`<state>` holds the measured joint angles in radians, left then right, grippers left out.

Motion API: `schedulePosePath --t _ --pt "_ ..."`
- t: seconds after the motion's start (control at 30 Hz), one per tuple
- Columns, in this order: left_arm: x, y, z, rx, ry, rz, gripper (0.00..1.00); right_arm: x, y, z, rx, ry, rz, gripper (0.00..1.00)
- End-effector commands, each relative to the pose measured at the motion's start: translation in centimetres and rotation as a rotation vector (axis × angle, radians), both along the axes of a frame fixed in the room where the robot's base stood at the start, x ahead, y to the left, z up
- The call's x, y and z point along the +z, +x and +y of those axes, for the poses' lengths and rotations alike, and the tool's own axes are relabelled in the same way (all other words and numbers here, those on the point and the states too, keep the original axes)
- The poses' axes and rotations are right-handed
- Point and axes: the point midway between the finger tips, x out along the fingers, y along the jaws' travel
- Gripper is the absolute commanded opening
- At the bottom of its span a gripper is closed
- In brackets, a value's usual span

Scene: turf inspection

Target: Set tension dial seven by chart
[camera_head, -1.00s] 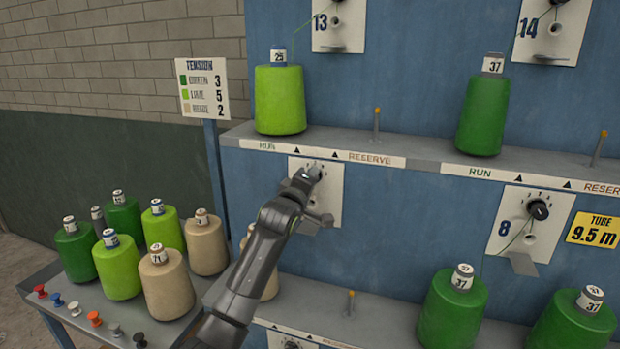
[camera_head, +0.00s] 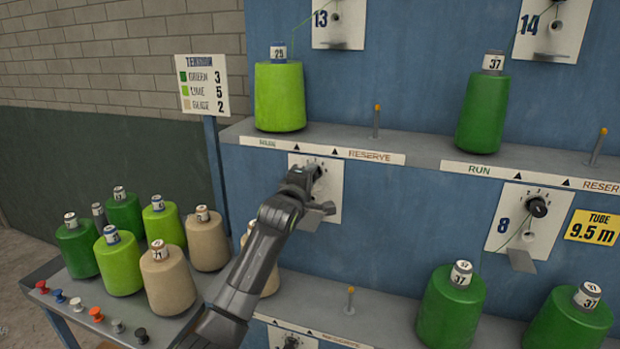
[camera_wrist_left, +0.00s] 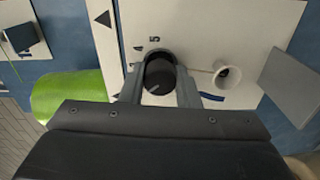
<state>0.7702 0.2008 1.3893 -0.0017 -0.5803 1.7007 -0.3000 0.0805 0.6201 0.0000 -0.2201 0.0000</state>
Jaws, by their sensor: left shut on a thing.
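The tension chart (camera_head: 203,87) on a post at the left lists green 3, lime 5 and a beige yarn 2. In the left wrist view the gripper (camera_wrist_left: 160,92) is shut on a black round dial knob (camera_wrist_left: 160,75), one finger on each side. The figures 4 and 5 show beside the knob. A pale mark shows on the knob; which figure it points to I cannot tell. The right gripper is not in view.
A lime cone (camera_head: 280,97) stands above this dial on the run side of the shelf (camera_head: 375,140). Dial eight's plate (camera_head: 527,226) is to the right. Several cones and coloured pegs stand on a side table (camera_head: 75,288). A white guide eye (camera_wrist_left: 228,75) sits close to the held knob.

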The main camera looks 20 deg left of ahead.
Motion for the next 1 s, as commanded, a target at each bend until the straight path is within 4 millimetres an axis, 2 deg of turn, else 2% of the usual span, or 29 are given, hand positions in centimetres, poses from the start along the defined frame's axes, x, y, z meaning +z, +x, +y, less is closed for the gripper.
schedulePosePath --t 0.07,0.1,0.23,0.67,1.0 --pt "-0.1 0.0 0.0 0.0 0.0 0.003 0.06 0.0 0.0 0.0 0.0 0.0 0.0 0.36" --pt "-0.1 0.0 0.0 0.0 0.0 0.003 0.34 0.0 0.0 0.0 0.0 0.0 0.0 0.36" --pt "-0.1 0.0 0.0 0.0 0.001 0.002 0.51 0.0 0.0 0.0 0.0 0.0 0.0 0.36" --pt "-0.1 -0.6 0.0 0.0 0.001 0.0 0.51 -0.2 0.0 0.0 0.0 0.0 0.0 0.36" --pt "-0.3 -4.9 0.2 0.0 0.001 0.0 0.51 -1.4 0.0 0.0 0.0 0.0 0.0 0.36"
